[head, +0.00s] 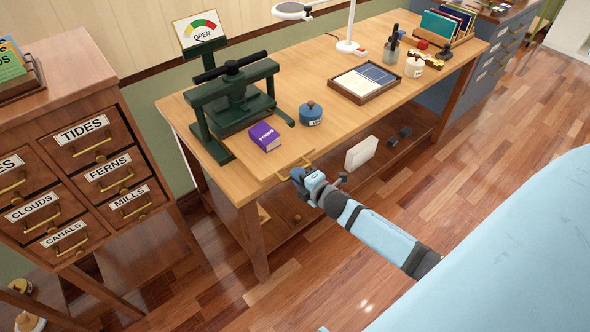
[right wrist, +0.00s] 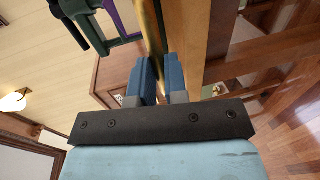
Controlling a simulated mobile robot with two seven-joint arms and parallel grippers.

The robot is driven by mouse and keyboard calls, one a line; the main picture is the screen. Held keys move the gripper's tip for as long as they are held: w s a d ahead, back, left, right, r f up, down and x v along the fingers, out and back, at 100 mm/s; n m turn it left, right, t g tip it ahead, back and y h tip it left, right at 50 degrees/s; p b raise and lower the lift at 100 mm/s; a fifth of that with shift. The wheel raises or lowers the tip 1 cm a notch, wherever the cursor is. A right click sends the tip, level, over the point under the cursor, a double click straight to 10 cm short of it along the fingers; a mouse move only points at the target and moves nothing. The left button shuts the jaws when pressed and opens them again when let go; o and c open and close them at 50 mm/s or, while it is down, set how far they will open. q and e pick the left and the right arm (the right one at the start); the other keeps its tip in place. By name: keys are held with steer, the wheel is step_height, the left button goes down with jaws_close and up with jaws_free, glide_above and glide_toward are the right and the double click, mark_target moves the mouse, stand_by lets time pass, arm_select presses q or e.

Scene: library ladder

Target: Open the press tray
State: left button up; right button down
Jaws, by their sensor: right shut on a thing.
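The green book press (head: 232,98) stands on the left end of the wooden workbench. The press tray (head: 262,168) is a pale wooden board in front of it, with a brass handle (head: 307,163) at its front edge by the bench edge. My right gripper (head: 299,174) is shut on that handle. In the right wrist view the brass handle (right wrist: 153,35) runs between the blue fingers of my right gripper (right wrist: 158,80), which hide part of it. A purple book (head: 265,136) lies close in front of the press. My left gripper is not in view.
A gauge sign reading OPEN (head: 201,30) stands behind the press. A round blue tin (head: 311,114) is right of the purple book, and a flat wooden tray (head: 364,83) lies farther right. A labelled drawer cabinet (head: 85,150) stands left. The floor before the bench is clear.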

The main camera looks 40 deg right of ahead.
steer(key=shift+v, duration=0.9)
steer(key=shift+f, duration=0.15)
steer(key=c, duration=1.1)
jaws_free()
steer(key=shift+c, duration=0.2)
steer(key=v, duration=1.3)
steer(key=shift+s, duration=0.4)
